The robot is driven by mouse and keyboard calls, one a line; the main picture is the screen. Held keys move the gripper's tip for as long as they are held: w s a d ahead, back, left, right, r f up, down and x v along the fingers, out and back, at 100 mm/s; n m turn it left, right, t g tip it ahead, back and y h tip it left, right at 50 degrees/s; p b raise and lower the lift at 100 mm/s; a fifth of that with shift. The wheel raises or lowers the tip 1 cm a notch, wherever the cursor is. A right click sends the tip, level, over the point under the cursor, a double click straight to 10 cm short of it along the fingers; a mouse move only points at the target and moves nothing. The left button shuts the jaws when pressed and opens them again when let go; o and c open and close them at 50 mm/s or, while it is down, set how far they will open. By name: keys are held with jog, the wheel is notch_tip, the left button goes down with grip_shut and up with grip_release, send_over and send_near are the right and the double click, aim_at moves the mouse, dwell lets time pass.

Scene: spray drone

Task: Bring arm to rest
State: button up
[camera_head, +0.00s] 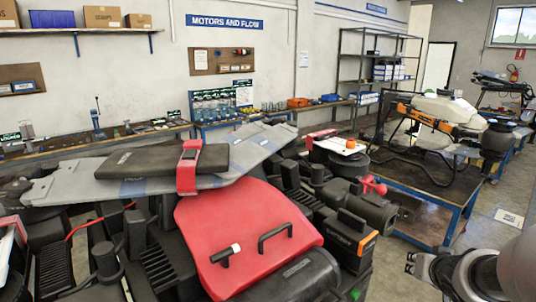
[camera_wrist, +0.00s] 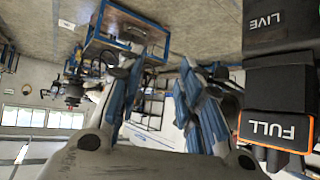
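My gripper (camera_head: 411,263) is at the lower right of the head view, pointing left, with my grey arm reaching in from the right edge. In the wrist view my gripper (camera_wrist: 164,65) shows two blue-and-grey fingers standing apart with nothing between them. It is beside the drone's black battery block with an orange label (camera_head: 366,243) and apart from it. In the wrist view a black block marked FULL (camera_wrist: 279,110) is close at the right, with lettering upside down.
The large drone with a red cover (camera_head: 245,225) fills the foreground. A blue-framed table (camera_head: 418,222) carries another drone (camera_head: 430,118). Wall benches (camera_head: 95,142) and a metal shelf (camera_head: 360,75) stand behind. Bare floor (camera_head: 485,215) shows at the right.

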jog(key=s+a+f+n+g+y+b, duration=0.1)
jog(key=s+a+n+g+b, duration=0.1)
jog(key=s+a, duration=0.9)
jog(key=s+a+f+n+g+y+b, duration=0.2)
jog(key=s+a+n+b, duration=0.1)
jog(key=s+a, duration=0.9)
jog(key=s+b, duration=0.1)
jog(key=s, duration=0.2)
jog(key=shift+a+g+y, duration=0.3)
jog(key=shift+g, duration=0.1)
